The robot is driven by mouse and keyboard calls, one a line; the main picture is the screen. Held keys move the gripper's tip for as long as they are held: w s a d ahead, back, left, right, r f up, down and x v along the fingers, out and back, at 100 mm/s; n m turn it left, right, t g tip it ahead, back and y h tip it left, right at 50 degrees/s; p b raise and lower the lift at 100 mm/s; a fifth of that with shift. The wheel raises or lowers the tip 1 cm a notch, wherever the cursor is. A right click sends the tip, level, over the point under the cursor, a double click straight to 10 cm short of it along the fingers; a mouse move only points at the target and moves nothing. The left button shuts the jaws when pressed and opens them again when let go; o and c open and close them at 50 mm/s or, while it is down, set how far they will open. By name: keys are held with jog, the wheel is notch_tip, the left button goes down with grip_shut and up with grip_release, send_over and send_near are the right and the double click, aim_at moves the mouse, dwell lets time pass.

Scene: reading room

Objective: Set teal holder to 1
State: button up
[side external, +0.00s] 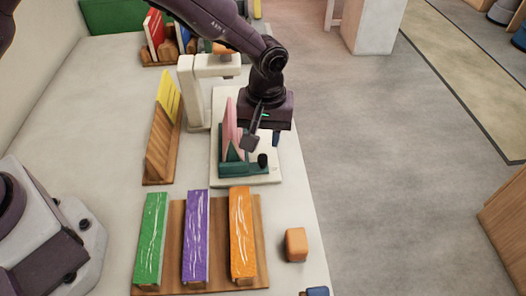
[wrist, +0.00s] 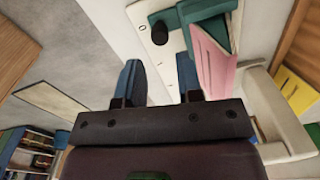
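The teal holder (side external: 250,170) sits on a pale base plate (side external: 276,179), with a dark round knob (side external: 262,160) at its right. A pink book (side external: 229,125) stands in the holder, leaning. In the wrist view the teal holder (wrist: 208,9), knob (wrist: 160,32) and pink book (wrist: 214,62) show at the top. My gripper (side external: 263,140) is above the base plate, close to the knob in the side view. In the wrist view my gripper (wrist: 159,80) has its two fingers apart with nothing between them. No readable number or scale shows.
A wooden rack (side external: 262,215) holds green, purple and orange books in front. An orange block (side external: 296,245) lies right of it. A yellow book (side external: 168,97) stands in a wooden holder at left. A cream stand (side external: 190,95) is behind. Table space at far left is clear.

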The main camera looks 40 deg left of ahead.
aim_at(263, 156)
notch_tip(263, 156, down, 6)
jog(key=shift+r, duration=0.15)
